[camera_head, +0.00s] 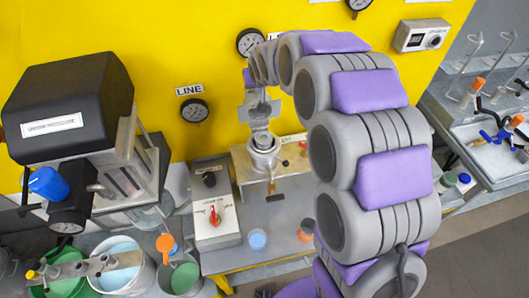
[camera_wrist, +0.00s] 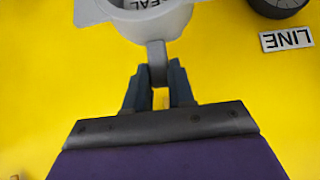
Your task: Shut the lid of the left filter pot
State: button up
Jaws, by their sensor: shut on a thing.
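The left filter pot (camera_head: 263,158) is a grey metal cup on a pale stand in the middle of the head view. Its grey lid (camera_head: 259,110) stands raised above and behind the pot, so the pot is open. In the wrist view the lid (camera_wrist: 150,22) shows upside-down lettering and a short square tab (camera_wrist: 157,62). My gripper (camera_wrist: 159,85) is shut on that tab, one dark finger on each side. In the head view my gripper (camera_head: 256,91) is small and partly hidden at the lid's upper edge. No second pot shows clearly; my arm covers the area to the right.
A control box (camera_head: 215,205) with a red knob stands left of the pot. A black-topped machine (camera_head: 70,100) and buckets (camera_head: 183,277) are farther left. A yellow wall (camera_head: 200,40) with gauges is close behind. A small blue cup (camera_head: 257,239) stands in front.

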jog(key=shift+s+d+r, duration=0.15)
jog(key=shift+s+d, duration=0.05)
jog(key=shift+s, duration=0.75)
jog(key=shift+s+d+f+b, duration=0.1)
jog(key=shift+s+d+b, duration=0.15)
jog(key=shift+s, duration=0.45)
jog(key=shift+s+d+f+b, duration=0.15)
jog(key=shift+s+d+b, duration=0.05)
jog(key=shift+s, duration=0.55)
jog(key=shift+s+d+f+b, duration=0.1)
jog(key=shift+s+d+b, duration=0.15)
jog(key=shift+s, duration=0.45)
jog(key=shift+s+d+f+b, duration=0.2)
jog(key=shift+s+f+b, duration=0.1)
jog(key=shift+s, duration=0.4)
jog(key=shift+s+d+f+b, duration=0.15)
jog(key=shift+s+d+f, duration=0.1)
jog(key=shift+s, duration=0.5)
jog(key=shift+s+d+f+b, duration=0.15)
jog(key=shift+s+f+b, duration=0.15)
jog(key=shift+s, duration=0.4)
